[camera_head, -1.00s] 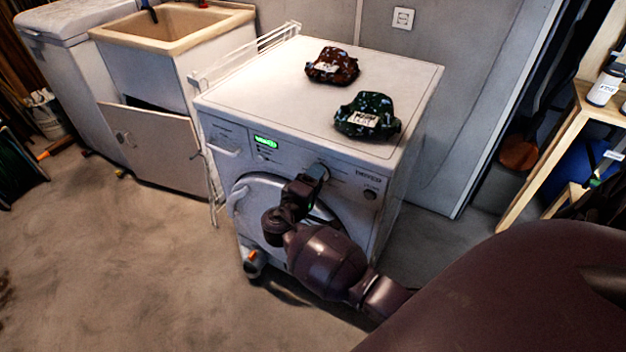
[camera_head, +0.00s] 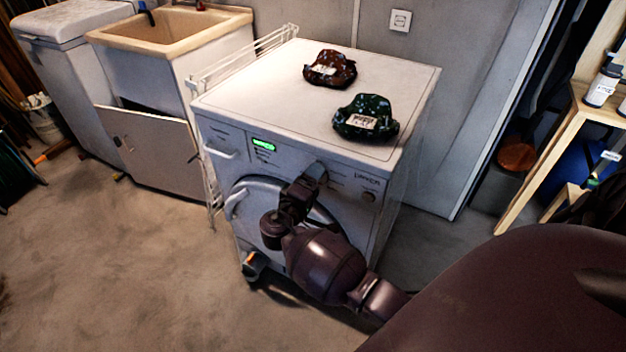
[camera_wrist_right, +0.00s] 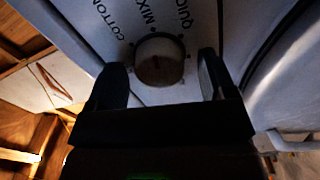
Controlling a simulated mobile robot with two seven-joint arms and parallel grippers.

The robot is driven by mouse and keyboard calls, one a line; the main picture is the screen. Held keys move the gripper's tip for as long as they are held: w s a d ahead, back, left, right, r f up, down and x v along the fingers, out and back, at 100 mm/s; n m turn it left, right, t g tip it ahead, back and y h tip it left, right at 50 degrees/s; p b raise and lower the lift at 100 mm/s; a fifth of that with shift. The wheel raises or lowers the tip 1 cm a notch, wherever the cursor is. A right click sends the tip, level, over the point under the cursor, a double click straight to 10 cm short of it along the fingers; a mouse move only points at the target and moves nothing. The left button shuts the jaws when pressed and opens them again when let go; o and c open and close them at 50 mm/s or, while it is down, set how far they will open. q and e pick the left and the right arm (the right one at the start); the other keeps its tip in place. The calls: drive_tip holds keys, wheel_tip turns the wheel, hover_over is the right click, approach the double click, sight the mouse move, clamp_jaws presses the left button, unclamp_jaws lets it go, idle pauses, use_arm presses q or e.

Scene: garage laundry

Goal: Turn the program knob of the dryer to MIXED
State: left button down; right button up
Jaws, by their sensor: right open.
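The white dryer (camera_head: 230,160) stands in the middle of the head view, with a lit green display (camera_head: 264,144) on its front panel. My right gripper (camera_head: 316,170) is at the panel, right of the display, and hides the program knob there. In the right wrist view the round knob (camera_wrist_right: 159,60) lies between the two open fingers of my right gripper (camera_wrist_right: 163,78). Gaps show on both sides of the knob. Labels COTTON, MIX and QUIC, partly cut off, are printed around it. I cannot read for sure which label the knob points to. My left gripper is not in view.
A dark red bag (camera_head: 330,69) and a dark green bag (camera_head: 366,117) lie on the dryer top. A white wire rack (camera_head: 240,58) and a sink (camera_head: 165,30) are on the left. A wooden shelf (camera_head: 545,150) stands at right. The floor in front is mostly clear.

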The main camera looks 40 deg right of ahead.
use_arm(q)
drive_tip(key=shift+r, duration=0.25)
use_arm(e)
drive_tip(key=v, duration=1)
drive_tip(key=shift+s+a, duration=0.15)
drive_tip(key=shift+a, duration=0.25)
drive_tip(key=w+a+f+n+t+y, duration=0.25)
drive_tip(key=w+a+t+y, duration=0.2)
drive_tip(key=y, duration=0.35)
use_arm(q)
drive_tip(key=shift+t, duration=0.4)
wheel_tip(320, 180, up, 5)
drive_tip(key=p, duration=0.6)
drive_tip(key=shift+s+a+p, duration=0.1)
drive_tip(key=shift+p, duration=0.25)
use_arm(e)
drive_tip(key=s+d+m+y, duration=0.2)
drive_tip(key=s+y, duration=0.2)
drive_tip(key=s, duration=1.1)
drive_tip(key=s+d+m+y, duration=0.2)
drive_tip(key=s+y, duration=0.2)
drive_tip(key=s, duration=1.1)
drive_tip(key=shift+f+y, duration=0.2)
drive_tip(key=shift+y, duration=0.1)
